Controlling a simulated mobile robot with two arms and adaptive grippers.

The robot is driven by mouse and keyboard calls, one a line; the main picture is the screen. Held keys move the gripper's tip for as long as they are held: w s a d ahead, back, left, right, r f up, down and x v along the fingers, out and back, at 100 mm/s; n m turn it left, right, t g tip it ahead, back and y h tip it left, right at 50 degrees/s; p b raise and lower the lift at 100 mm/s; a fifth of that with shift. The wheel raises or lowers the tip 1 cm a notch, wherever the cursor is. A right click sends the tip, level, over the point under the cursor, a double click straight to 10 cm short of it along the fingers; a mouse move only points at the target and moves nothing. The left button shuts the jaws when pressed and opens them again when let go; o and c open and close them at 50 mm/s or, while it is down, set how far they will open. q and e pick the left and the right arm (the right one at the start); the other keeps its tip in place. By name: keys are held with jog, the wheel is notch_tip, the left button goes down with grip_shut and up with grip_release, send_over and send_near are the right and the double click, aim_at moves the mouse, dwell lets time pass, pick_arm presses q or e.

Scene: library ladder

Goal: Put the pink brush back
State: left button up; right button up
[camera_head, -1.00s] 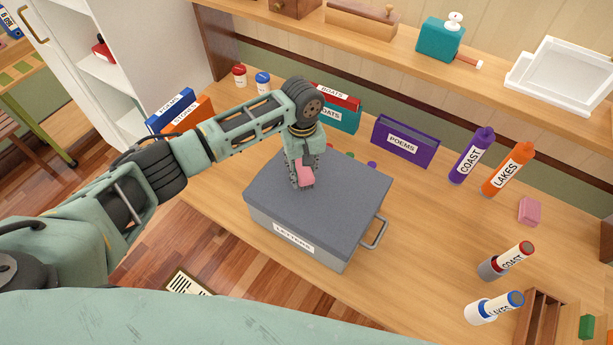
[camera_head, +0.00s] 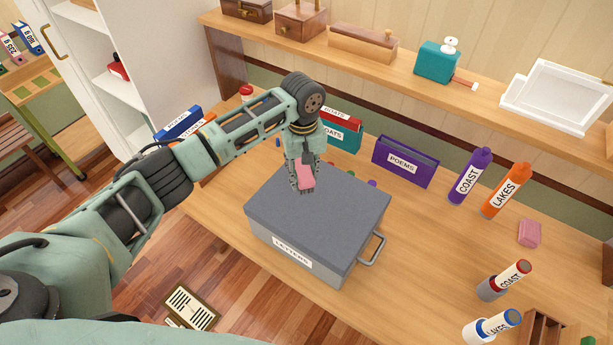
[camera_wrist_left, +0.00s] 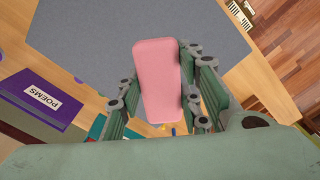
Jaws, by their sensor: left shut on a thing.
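The pink brush (camera_head: 306,176) is a small pink block held between the fingers of my left gripper (camera_head: 302,185). In the left wrist view the pink brush (camera_wrist_left: 158,80) sits between the two green-grey fingers of the left gripper (camera_wrist_left: 160,100). It is over the back part of the lid of a grey box (camera_head: 325,218) labelled LETTERS; I cannot tell whether it touches the lid. A second pink block (camera_head: 529,233) lies on the desk at the right. My right gripper is not in view.
A purple POEMS holder (camera_head: 404,162) and a teal holder (camera_head: 343,135) stand behind the box. COAST (camera_head: 470,177) and LAKES (camera_head: 506,190) bottles stand at the back right.

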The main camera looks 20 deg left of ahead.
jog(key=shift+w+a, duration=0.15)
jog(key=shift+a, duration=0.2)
